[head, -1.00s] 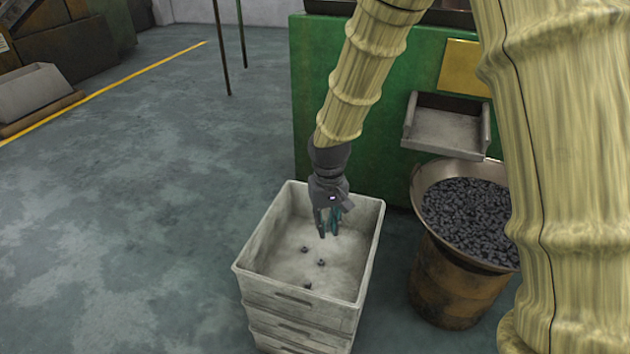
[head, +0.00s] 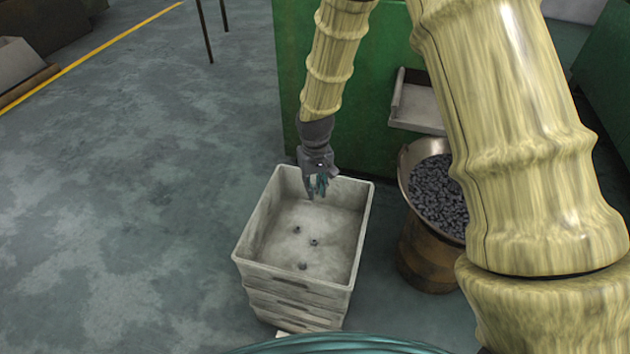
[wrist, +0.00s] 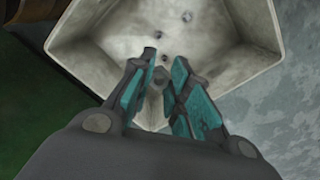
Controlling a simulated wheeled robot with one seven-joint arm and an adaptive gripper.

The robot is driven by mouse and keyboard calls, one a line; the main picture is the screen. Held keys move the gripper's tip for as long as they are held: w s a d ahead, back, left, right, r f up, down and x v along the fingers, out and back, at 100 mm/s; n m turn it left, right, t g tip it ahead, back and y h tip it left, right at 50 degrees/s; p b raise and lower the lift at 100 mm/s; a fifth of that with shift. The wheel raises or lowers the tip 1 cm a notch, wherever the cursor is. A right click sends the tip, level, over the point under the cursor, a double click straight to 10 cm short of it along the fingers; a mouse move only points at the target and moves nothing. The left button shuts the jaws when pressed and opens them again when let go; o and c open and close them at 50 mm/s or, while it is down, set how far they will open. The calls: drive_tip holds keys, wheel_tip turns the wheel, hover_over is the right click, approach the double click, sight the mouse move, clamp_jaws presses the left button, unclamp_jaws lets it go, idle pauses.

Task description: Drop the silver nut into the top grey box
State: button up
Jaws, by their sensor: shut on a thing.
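My gripper (head: 318,192) points down over the back part of the top grey box (head: 248,235). In the wrist view its teal fingers (wrist: 162,72) are closed in on a small grey silver nut (wrist: 160,77) held between them. The held nut is not made out in the head view. The box is open at the top and shows below the fingers in the wrist view (wrist: 235,72). Three small dark nuts (head: 314,242) lie apart on its pale floor.
The top box sits on a stack of similar boxes. A rusty drum (head: 428,255) full of dark pieces stands to its right, below a metal chute (head: 418,108) on a green machine (head: 375,140). Open floor (head: 130,200) lies to the left.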

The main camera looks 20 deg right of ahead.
wheel_tip(320, 180, down, 6)
drive_tip(key=b, duration=0.6)
drive_tip(key=o, duration=0.9)
drive_tip(key=shift+r, duration=0.1)
wheel_tip(320, 180, up, 12)
drive_tip(key=shift+f, duration=0.1)
idle(0.3)
